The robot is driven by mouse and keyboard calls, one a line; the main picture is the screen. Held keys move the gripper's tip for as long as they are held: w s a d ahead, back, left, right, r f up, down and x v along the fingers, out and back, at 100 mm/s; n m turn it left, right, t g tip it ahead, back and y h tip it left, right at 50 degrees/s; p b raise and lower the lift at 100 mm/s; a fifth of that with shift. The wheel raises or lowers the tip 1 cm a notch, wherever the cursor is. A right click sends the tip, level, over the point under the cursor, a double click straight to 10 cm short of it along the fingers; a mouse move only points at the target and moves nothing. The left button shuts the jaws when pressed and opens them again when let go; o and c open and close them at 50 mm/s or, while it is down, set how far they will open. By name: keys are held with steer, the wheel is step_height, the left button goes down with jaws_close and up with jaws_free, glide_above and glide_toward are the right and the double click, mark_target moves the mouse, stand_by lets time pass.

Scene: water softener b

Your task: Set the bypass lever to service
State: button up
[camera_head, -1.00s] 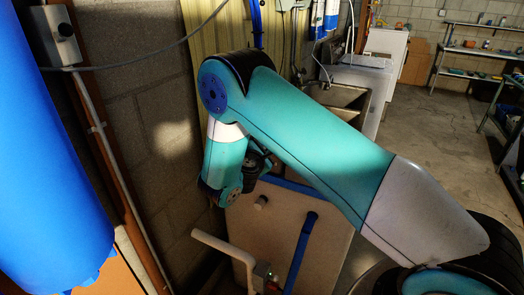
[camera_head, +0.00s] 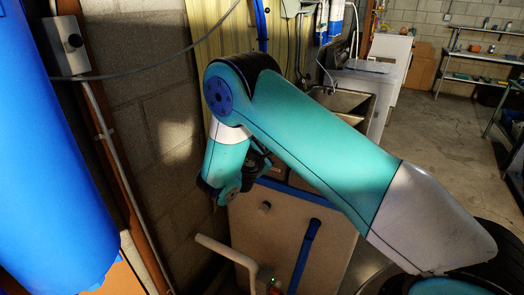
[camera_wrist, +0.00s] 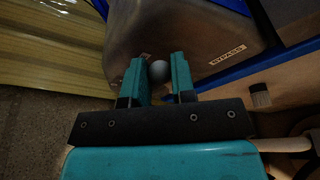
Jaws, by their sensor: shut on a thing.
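In the wrist view, my gripper (camera_wrist: 160,80) has its two teal fingers on either side of a round grey knob (camera_wrist: 158,71), which I take to be the end of the bypass lever. The fingers are closed on this knob. The rest of the lever is hidden. Beyond it is a dull metallic-looking panel with a white "BYPASS" label (camera_wrist: 227,54) to the right of the fingers. A small light mark left of the fingers is too small to read. In the head view my arm hides the fingers and the lever.
A pale cabinet (camera_head: 272,232) with a blue strap-like bar and a white pipe (camera_head: 222,247) stands below my wrist. A large blue tank (camera_head: 50,160) is at the left, beside a block wall. A sink (camera_head: 343,101) is behind. Open floor (camera_head: 430,130) lies to the right.

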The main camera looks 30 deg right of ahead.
steer(key=shift+o, duration=0.3)
steer(key=shift+w+a+r+p, duration=0.3)
steer(key=shift+w+a+r, duration=0.25)
steer(key=shift+w, duration=0.35)
steer(key=shift+a, duration=0.1)
steer(key=shift+o, duration=0.8)
steer(key=shift+w+a+r, duration=0.25)
steer(key=shift+w+a, duration=0.4)
steer(key=shift+w, duration=0.3)
steer(key=o, duration=0.8)
steer(key=shift+a, duration=0.1)
